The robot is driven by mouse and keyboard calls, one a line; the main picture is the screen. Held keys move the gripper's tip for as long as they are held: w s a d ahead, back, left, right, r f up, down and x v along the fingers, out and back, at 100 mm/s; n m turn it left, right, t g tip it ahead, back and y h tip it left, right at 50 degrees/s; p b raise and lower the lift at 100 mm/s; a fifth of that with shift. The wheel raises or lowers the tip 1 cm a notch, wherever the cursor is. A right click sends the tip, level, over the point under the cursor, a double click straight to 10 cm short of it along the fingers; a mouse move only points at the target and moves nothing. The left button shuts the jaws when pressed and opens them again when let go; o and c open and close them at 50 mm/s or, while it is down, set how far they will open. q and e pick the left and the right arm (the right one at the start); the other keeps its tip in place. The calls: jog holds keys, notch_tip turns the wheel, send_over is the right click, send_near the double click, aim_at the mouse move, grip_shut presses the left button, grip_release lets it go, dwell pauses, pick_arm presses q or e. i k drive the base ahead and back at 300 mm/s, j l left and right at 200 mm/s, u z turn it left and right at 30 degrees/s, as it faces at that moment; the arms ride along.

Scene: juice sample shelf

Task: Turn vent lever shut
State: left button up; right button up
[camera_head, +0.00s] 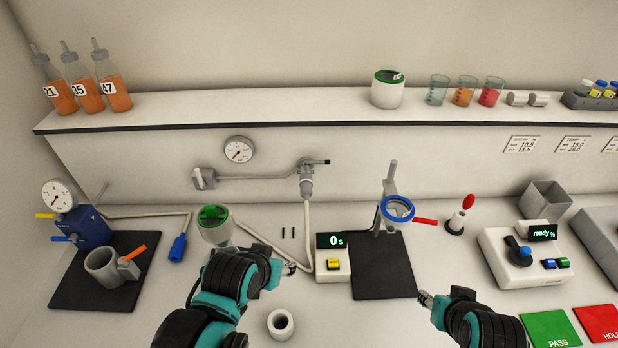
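No part is labelled as the vent lever, so I cannot tell which one it is. A blue unit with a gauge (92,230) at the left carries a yellow lever (45,215) and a blue lever (62,238). A grey cup (103,266) in front of it has an orange lever (133,252). A red lever (426,221) sticks out right of the blue ring on a stand. My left gripper (290,268) is above the table, left of the timer. My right gripper (425,298) is right of the black mat. Both fingertips are too small to read.
A timer (332,258) reads 0 s beside the black mat (382,270). A grey instrument (518,257) stands right. The shelf (230,108) holds bottles and beakers.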

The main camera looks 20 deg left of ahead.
aim_at(202, 187)
jog(key=k+j+u, duration=0.1)
jog(key=u, duration=0.35)
jog(key=j+u, duration=0.3)
jog(key=u, duration=0.2)
jog(key=l+u, duration=0.15)
jog(key=l, duration=0.15)
